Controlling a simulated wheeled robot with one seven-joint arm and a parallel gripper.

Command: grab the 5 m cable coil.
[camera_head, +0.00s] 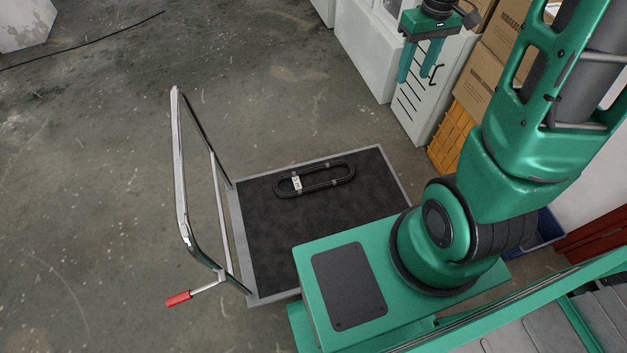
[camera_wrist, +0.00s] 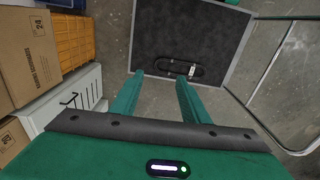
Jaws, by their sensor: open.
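The cable coil (camera_head: 315,179) is a flat, black, elongated loop with a white label. It lies on the dark mat of a cart (camera_head: 342,220) with a grey metal frame. In the wrist view the coil (camera_wrist: 172,68) lies beyond my fingertips, near the cart's edge. My gripper (camera_head: 419,78) is up at the top right in the head view, well apart from the coil. In the wrist view its two green fingers (camera_wrist: 158,77) are spread with nothing between them.
The cart has a tall metal handle (camera_head: 183,165) on its left and a red grip (camera_head: 178,299). A white cabinet (camera_head: 432,100), brown cartons (camera_head: 478,82) and an orange crate (camera_head: 452,138) stand at the right. The floor left of the cart is mostly clear.

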